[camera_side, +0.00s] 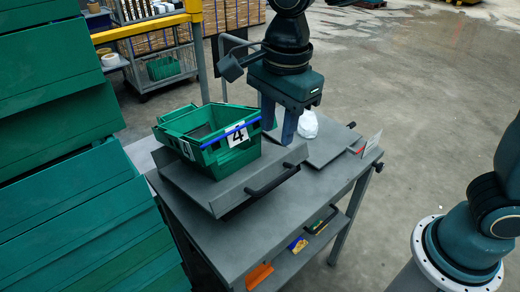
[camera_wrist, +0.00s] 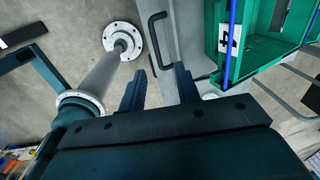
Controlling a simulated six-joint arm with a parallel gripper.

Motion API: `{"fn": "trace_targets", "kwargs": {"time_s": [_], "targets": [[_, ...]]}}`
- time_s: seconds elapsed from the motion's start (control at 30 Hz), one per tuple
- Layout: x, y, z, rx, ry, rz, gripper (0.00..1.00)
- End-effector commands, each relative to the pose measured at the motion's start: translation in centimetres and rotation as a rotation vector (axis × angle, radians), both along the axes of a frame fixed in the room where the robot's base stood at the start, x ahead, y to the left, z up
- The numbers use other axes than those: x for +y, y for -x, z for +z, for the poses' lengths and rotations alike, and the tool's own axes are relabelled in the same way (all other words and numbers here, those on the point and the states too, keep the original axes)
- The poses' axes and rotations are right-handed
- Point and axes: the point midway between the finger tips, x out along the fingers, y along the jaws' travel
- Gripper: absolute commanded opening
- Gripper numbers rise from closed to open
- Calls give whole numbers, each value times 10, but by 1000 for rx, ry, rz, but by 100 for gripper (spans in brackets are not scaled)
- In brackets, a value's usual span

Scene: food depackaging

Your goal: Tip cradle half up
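The cradle half (camera_side: 200,190) is a grey plate with a raised front lip and a black bar handle (camera_side: 272,180). It stands on the grey table, and its front edge appears raised above the top. A green bin (camera_side: 184,124) with a number 4 label and a blue strip rests on it. The bin (camera_wrist: 275,48) and handle (camera_wrist: 156,42) also show in the wrist view. My gripper (camera_side: 279,117) is open, fingers pointing down, just behind and right of the bin. In the wrist view my gripper (camera_wrist: 158,80) has nothing between its fingers, and the handle is beyond the fingertips.
A second grey plate (camera_side: 328,148) with a black handle (camera_side: 352,125) lies right of the bin. A white object (camera_side: 308,125) is close beside my fingers. Stacked green panels (camera_side: 80,200) stand at the left. The table's front strip (camera_side: 270,225) is clear.

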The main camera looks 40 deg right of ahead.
Motion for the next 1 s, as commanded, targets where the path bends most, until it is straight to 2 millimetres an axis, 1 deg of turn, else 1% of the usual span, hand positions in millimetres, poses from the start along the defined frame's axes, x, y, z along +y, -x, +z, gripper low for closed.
{"fn": "trace_targets", "kwargs": {"time_s": [0.03, 0.1, 0.23, 0.7, 0.87, 1.0], "targets": [[0, 0, 6, -2, -1, 0, 33], [0, 1, 12, -1, 0, 0, 33], [0, 1, 20, -1, 0, 0, 33], [-1, 2, 23, -2, -1, 6, 33], [-11, 5, 26, -14, -2, 51, 33], [-28, 11, 32, -39, -4, 145, 33]]}}
